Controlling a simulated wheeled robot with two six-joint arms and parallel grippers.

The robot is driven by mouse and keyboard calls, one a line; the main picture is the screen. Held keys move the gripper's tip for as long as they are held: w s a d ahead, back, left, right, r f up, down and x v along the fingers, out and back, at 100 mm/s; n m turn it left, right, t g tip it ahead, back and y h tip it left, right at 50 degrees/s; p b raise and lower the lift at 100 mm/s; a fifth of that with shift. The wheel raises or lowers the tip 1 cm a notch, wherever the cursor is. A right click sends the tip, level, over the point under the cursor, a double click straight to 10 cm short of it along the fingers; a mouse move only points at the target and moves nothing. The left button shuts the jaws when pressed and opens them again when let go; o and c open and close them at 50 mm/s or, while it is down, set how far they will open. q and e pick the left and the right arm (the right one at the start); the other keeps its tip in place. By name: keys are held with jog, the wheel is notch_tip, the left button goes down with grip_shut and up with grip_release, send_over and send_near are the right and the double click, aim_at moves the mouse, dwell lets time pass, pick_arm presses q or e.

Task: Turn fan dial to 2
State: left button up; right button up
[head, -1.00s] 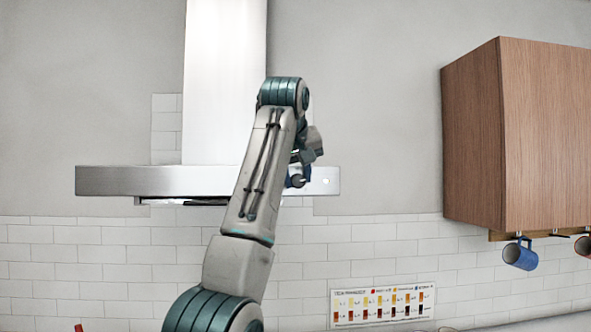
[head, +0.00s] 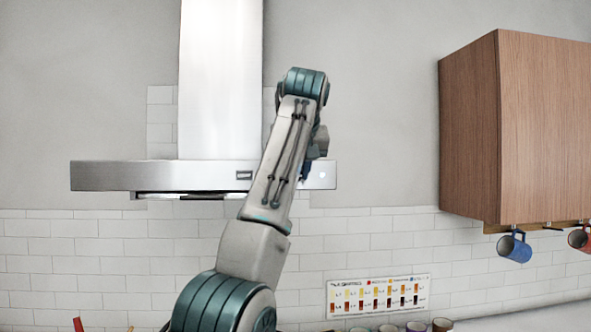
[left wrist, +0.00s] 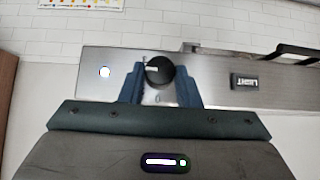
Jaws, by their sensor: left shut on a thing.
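The fan dial (left wrist: 159,70) is a round black knob with a white mark, on the front panel of the steel range hood (head: 120,176). The mark points to the left in the left wrist view; I cannot read any number. The hood panel also shows there (left wrist: 221,75). My left gripper (left wrist: 160,84) has its two blue fingers on either side of the dial, shut on it. In the head view my left arm covers the dial, and only a bit of the gripper (head: 306,172) shows. My right gripper is not in view.
A LIGHT label (left wrist: 244,81) and a small lit spot (left wrist: 104,72) are on the hood panel. A wooden cabinet (head: 468,130) hangs at the right, with a blue mug (head: 514,247) below it. A chart (head: 378,295) is on the tiled wall.

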pick_arm(q)
jog(key=o, duration=1)
jog(key=shift+r, duration=0.1)
jog(key=shift+s, duration=0.1)
jog(key=b+v, duration=0.3)
jog(key=v, duration=0.7)
jog(key=shift+s+r, duration=0.2)
jog(key=shift+r, duration=0.05)
jog(key=shift+d, duration=0.1)
jog(key=shift+f, duration=0.1)
